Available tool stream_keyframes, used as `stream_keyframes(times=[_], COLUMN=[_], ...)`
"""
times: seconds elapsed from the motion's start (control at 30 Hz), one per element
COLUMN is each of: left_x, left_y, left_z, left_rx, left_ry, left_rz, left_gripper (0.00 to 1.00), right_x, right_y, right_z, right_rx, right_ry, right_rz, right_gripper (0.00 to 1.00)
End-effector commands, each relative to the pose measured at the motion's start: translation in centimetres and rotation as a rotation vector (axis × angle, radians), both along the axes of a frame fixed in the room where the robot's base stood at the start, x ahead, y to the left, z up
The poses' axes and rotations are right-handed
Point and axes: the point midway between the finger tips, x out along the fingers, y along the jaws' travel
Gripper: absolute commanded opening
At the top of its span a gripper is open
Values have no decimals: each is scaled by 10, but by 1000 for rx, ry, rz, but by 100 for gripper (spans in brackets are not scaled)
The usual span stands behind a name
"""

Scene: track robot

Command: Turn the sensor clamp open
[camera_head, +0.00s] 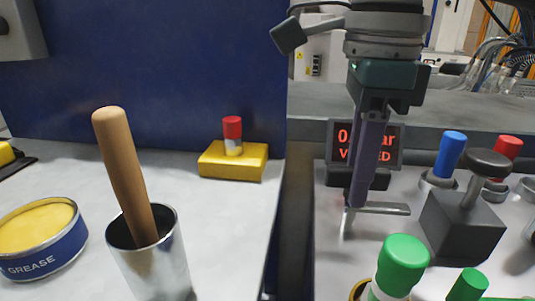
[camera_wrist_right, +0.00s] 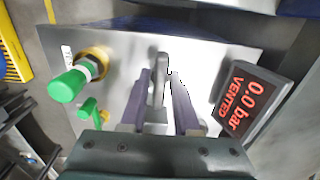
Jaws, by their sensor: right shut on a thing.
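The sensor clamp shows as a flat metal lever (camera_head: 385,208) on the right-hand panel, in front of the pressure display. My right gripper (camera_head: 357,200) points straight down at the lever's left end and is shut on it. In the right wrist view the lever (camera_wrist_right: 158,82) lies between the two purple fingers of the right gripper (camera_wrist_right: 162,100). The fingers hide part of the lever and its pivot. My left gripper is not in view.
The display (camera_head: 388,145) reads VENTED and stands close behind the gripper. Green-capped fittings (camera_head: 402,262), a dark block with a knob (camera_head: 463,224) and blue (camera_head: 449,152) and red plugs stand nearby. A grease tin (camera_head: 40,240) and a metal cup (camera_head: 155,260) stand left.

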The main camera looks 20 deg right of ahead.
Motion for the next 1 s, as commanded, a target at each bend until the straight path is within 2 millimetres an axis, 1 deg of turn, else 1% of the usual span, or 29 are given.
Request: stream_keyframes(times=[0.37, 0.4, 0.63, 0.87, 0.97, 1.0], left_x=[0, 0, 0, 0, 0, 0], left_y=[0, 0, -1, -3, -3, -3], left_z=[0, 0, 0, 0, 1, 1], left_rx=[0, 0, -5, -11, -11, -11], left_ry=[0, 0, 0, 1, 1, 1], left_rz=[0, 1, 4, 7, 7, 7], left_gripper=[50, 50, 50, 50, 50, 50], right_x=[0, 0, 0, 0, 0, 1], right_y=[0, 0, 0, 0, 0, 0], right_z=[-1, -1, 0, 0, 6, 10], right_rx=[-2, -2, -1, -1, -1, 1], right_ry=[1, 1, 1, 1, -1, -3], right_rz=[3, 3, 2, 2, 2, 2], right_gripper=[0, 34, 60, 60, 60, 60])
